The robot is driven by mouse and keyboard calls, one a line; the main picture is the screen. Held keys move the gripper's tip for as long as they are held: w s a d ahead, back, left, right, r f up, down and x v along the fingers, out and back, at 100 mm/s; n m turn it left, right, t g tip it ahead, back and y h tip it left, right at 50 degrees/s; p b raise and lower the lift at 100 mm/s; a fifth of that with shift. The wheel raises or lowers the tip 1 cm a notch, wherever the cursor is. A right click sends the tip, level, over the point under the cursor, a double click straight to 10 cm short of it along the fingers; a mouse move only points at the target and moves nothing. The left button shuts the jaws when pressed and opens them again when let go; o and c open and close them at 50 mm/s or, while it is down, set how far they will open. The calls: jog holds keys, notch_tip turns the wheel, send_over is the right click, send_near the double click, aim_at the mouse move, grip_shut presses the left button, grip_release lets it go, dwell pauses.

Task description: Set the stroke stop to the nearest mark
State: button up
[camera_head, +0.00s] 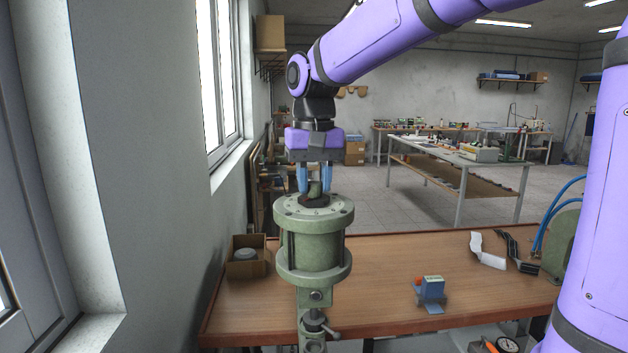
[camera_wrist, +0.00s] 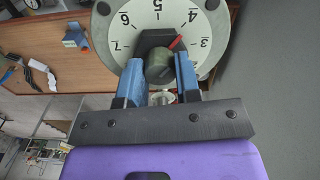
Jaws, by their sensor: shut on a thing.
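The stroke stop is a dark green-grey knob (camera_wrist: 160,66) on a black base, with a red pointer (camera_wrist: 175,43) beside it. It stands at the middle of a pale numbered dial (camera_wrist: 133,32); marks 3, 4, 5, 6 and 7 show in the wrist view. The red pointer lies between 3 and 4. My gripper (camera_wrist: 160,72) has its two blue fingers on either side of the knob, shut on it. In the head view the knob (camera_head: 315,187) tops the green cylinder (camera_head: 313,247), with my gripper (camera_head: 315,185) pointing straight down from above. The dial's far part is cut off.
The cylinder stands at the wooden bench (camera_head: 390,260). A cardboard box (camera_head: 247,262) holding a grey part stands to its left. A small blue device (camera_head: 431,291) lies to the right, with dark and white strips (camera_head: 487,251) behind it. The bench between is clear.

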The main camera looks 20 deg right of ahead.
aim_at(315, 183)
jog(key=shift+m, duration=0.3)
jog(key=o, duration=0.9)
jog(key=shift+r, duration=0.1)
notch_tip(315, 183, up, 11)
jog(key=shift+f, duration=0.15)
dwell(0.5)
